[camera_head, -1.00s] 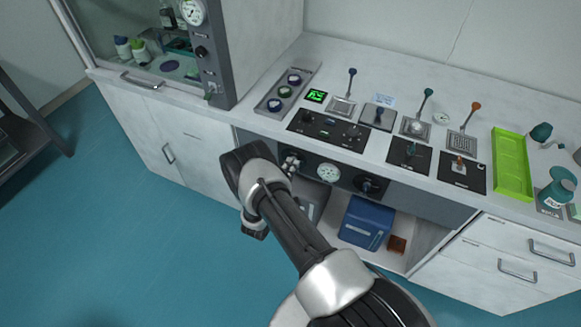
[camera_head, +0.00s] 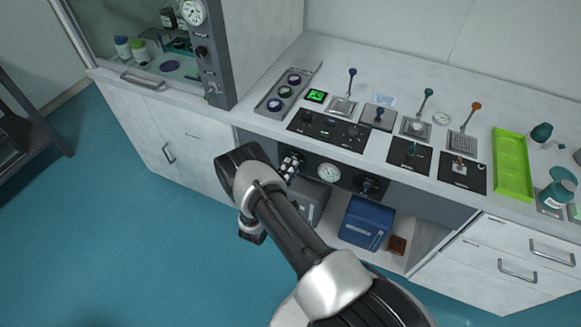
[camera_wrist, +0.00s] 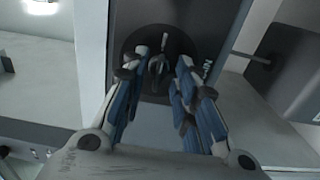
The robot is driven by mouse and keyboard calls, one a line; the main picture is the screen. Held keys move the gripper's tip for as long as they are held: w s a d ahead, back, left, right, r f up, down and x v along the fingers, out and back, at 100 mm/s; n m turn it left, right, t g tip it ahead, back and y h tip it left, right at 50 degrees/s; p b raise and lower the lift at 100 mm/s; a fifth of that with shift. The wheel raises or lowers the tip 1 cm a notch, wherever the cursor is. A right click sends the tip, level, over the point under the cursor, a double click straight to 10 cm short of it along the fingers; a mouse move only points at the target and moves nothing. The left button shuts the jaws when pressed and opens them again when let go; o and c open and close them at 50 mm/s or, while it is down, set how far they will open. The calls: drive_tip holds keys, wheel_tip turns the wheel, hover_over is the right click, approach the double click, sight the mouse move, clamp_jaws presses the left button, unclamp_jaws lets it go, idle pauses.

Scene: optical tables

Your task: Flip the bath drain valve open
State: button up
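In the wrist view, a dark valve handle (camera_wrist: 158,63) sits on a round black plate on a dark panel; I cannot tell for sure that it is the bath drain valve. My gripper (camera_wrist: 160,72) is open, with one blue-padded finger on each side of the handle. I cannot tell whether either finger touches it. In the head view, my gripper (camera_head: 290,167) is at the left end of the dark front panel (camera_head: 345,178) under the bench top, and it partly hides the fitting there.
A round gauge (camera_head: 328,173) and another black knob (camera_head: 368,187) are on the same panel. Several levers and switches stand on the bench top, with a green tray (camera_head: 512,165) at right. A blue box (camera_head: 365,222) is on the shelf below.

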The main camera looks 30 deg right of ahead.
drive_tip(key=v, duration=1)
drive_tip(key=shift+a, duration=0.2)
drive_tip(key=shift+s, duration=0.15)
